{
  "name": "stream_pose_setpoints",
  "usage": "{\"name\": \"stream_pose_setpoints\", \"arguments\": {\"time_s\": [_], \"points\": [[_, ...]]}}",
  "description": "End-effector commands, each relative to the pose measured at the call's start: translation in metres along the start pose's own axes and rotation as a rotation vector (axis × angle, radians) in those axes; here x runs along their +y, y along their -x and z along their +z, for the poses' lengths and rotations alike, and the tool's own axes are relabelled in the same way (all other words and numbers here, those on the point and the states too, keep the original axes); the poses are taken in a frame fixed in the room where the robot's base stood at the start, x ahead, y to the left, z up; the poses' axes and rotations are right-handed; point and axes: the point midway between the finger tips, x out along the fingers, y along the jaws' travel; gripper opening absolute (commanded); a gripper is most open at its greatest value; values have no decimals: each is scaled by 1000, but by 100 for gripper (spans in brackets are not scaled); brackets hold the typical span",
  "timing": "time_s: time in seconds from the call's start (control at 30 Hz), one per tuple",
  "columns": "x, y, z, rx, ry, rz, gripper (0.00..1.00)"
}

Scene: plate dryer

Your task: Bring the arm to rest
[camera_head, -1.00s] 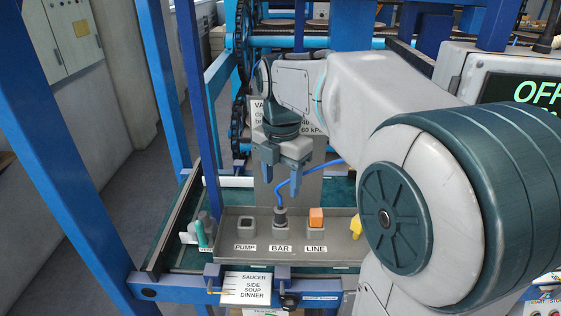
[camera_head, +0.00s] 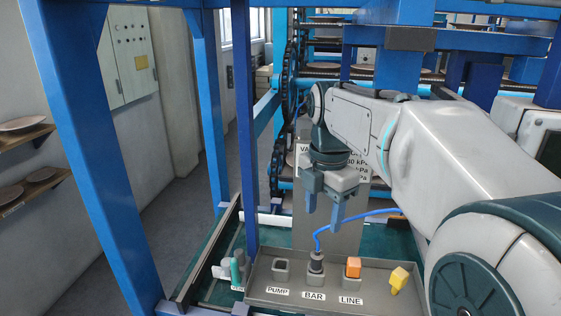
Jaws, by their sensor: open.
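My arm reaches in from the right of the head view. My gripper (camera_head: 324,219) hangs from its end, fingers pointing down, apart and empty. It is above the grey control panel (camera_head: 373,299), in front of a grey box with a label partly hidden by my arm. The panel has sockets labelled PUMP, BAR and LINE. The PUMP socket (camera_head: 280,271) looks empty. A dark plug with a blue cable (camera_head: 316,261) stands in the BAR socket. An orange block (camera_head: 353,267) is in the LINE socket. A yellow piece (camera_head: 399,279) is to its right, tilted.
Blue frame posts (camera_head: 245,130) stand left of my gripper, with a dark chain (camera_head: 287,125) behind. A teal handle (camera_head: 236,273) is at the panel's left. Shelves with plates (camera_head: 22,124) are on the far left wall. A dark grey floor strip (camera_head: 165,235) is clear.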

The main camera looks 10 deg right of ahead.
Motion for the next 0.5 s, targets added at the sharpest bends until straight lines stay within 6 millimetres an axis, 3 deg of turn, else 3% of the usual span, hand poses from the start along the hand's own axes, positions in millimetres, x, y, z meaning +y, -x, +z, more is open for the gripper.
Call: {"name": "stream_pose_setpoints", "arguments": {"time_s": [0.5], "points": [[-65, -56, -34, 11, -1049, 134, 53]]}}
